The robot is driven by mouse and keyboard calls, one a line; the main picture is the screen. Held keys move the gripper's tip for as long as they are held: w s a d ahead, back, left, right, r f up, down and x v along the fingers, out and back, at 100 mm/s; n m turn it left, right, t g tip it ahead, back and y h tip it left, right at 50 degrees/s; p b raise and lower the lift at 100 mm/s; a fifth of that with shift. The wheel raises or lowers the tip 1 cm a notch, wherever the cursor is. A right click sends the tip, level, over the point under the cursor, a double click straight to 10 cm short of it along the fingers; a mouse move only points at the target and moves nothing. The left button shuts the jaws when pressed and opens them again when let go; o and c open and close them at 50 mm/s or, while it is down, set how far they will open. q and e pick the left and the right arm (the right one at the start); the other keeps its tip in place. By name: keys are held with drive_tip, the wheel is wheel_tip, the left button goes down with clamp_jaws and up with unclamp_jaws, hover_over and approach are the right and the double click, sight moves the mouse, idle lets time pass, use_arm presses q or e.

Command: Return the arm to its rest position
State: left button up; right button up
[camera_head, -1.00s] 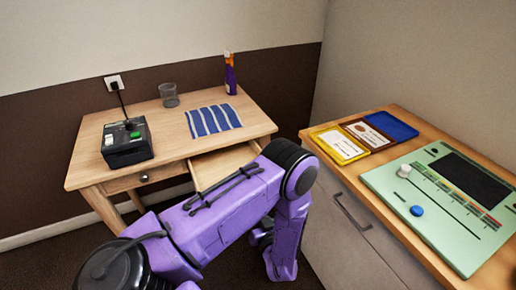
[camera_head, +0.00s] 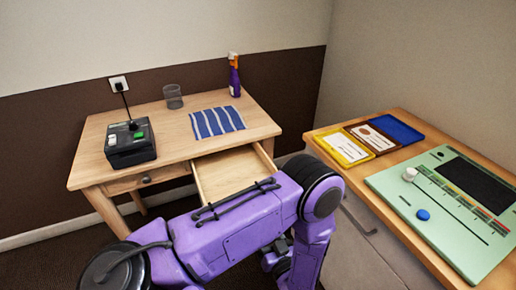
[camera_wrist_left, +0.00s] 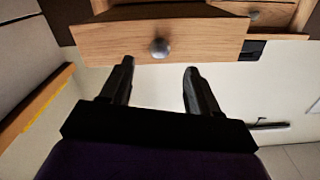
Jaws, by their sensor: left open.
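My left arm comes in from the left in the head view, its purple links bent at a large dark joint. My left gripper is mostly hidden beneath the arm there. In the left wrist view my left gripper (camera_wrist_left: 159,78) is open, with nothing between its two dark fingers. A wooden drawer front (camera_wrist_left: 205,40) with a round grey knob (camera_wrist_left: 159,47) lies just beyond the fingertips. The knob appears clear of the fingers. In the head view this drawer (camera_head: 228,174) is pulled out of the desk and looks empty; its front is hidden by my arm. My right gripper is not in view.
At right, a cabinet bears trays (camera_head: 343,148) and a green panel (camera_head: 410,210).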

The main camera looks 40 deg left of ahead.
use_arm(q)
drive_tip(key=v, duration=0.3)
drive_tip(key=shift+s+d, duration=0.15)
drive_tip(key=shift+d, duration=0.1)
wheel_tip(320, 180, down, 9)
drive_tip(key=m+t+h, duration=0.2)
drive_tip(key=m+h, duration=0.2)
drive_tip(key=h, duration=0.6)
drive_tip(key=s+a+f+g+h, duration=0.1)
drive_tip(key=s+a+g, duration=0.1)
drive_tip(key=s, duration=0.5)
drive_tip(key=s+a+f+g+h+p, duration=0.1)
drive_tip(key=s+a+g+h, duration=0.1)
drive_tip(key=s, duration=0.6)
drive_tip(key=shift+s+f+g, duration=0.15)
drive_tip(key=shift+s+g, duration=0.2)
drive_tip(key=shift+g, duration=0.45)
